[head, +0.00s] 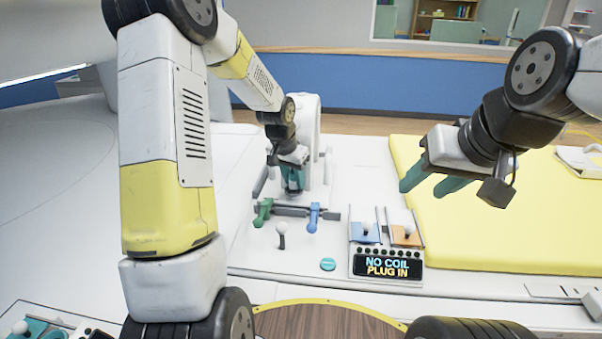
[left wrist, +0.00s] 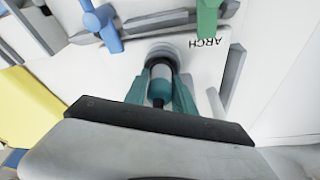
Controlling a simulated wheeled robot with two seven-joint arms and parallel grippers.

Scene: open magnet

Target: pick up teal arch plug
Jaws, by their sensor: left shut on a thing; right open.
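My left gripper (head: 292,180) reaches down at the back of the white panel, its teal fingers pointing downward. In the left wrist view the same gripper (left wrist: 160,92) is shut on the arch plug (left wrist: 160,72), whose pale and dark body shows between the two fingers. The plug's far end meets a round grey collar beside the printed word ARCH. I cannot tell whether it is seated in the collar or just above it. In the head view the fingers mostly hide the plug. My right gripper (head: 435,181) is open and empty above the yellow pad.
A green lever (head: 263,212) and a blue lever (head: 313,217) stand on grey rails in front of the left gripper. A display (head: 387,266) reads NO COIL PLUG IN, below blue and orange switch plates. The yellow pad (head: 500,225) is clear.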

